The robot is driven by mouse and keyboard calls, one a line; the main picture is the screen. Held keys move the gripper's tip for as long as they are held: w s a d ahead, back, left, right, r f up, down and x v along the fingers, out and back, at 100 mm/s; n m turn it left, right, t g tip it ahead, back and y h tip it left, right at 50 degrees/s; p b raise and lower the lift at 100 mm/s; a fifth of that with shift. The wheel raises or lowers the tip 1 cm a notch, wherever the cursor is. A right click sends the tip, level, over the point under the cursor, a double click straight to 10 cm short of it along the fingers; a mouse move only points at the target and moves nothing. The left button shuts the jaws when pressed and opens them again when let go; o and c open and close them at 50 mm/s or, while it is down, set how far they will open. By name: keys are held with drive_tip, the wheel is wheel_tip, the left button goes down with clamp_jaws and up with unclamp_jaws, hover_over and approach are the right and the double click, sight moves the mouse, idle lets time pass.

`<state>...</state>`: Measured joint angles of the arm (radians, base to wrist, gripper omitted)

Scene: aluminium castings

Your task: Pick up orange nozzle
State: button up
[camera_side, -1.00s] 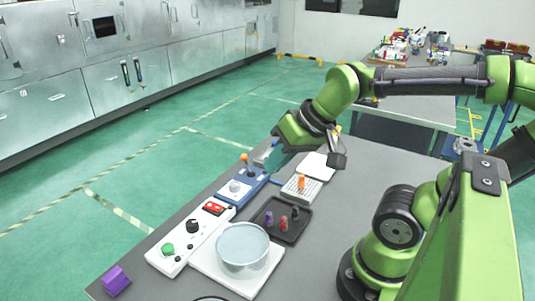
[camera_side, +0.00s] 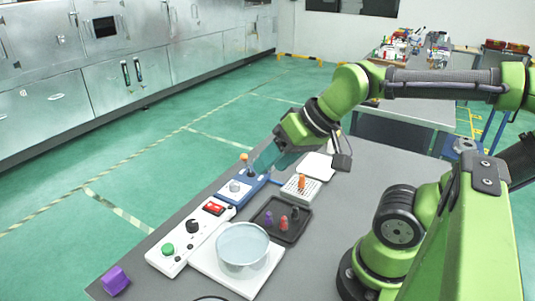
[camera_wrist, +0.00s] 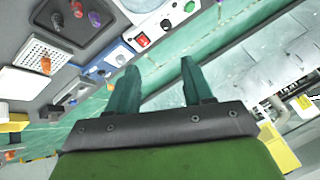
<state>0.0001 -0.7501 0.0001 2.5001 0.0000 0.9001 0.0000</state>
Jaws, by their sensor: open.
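An orange nozzle (camera_side: 301,182) stands upright in a white perforated rack (camera_side: 313,193). In the wrist view the same nozzle (camera_wrist: 46,64) shows at the far left, on the rack (camera_wrist: 33,52). My gripper (camera_side: 264,164) is open and empty, tilted down above the table near the blue device, up and left of the rack. In the wrist view its two teal fingers (camera_wrist: 157,75) are spread apart with nothing between them. A second orange-topped piece (camera_side: 244,158) stands at the far end of the blue device (camera_side: 240,190).
A black tray (camera_side: 291,236) holds purple, red and dark pieces. A glass bowl (camera_side: 242,245) stands on a white plate beside a white control box (camera_side: 176,257). A purple block (camera_side: 116,281) lies at the near corner. The table right of the tray is clear.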

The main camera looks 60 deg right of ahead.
drive_tip(key=m+g+h, duration=0.2)
drive_tip(key=g, duration=0.2)
hover_over(303, 176)
drive_tip(key=s+a, duration=0.3)
drive_tip(key=a, duration=0.1)
wheel_tip(303, 176, down, 5)
drive_tip(key=d+n, duration=0.4)
drive_tip(key=n, duration=0.2)
drive_tip(key=x, duration=0.5)
drive_tip(key=s+x, duration=0.1)
drive_tip(key=x, duration=1.1)
drive_tip(key=shift+s+f, duration=0.2)
drive_tip(key=shift+f, duration=0.05)
drive_tip(key=shift+c, duration=0.3)
clamp_jaws()
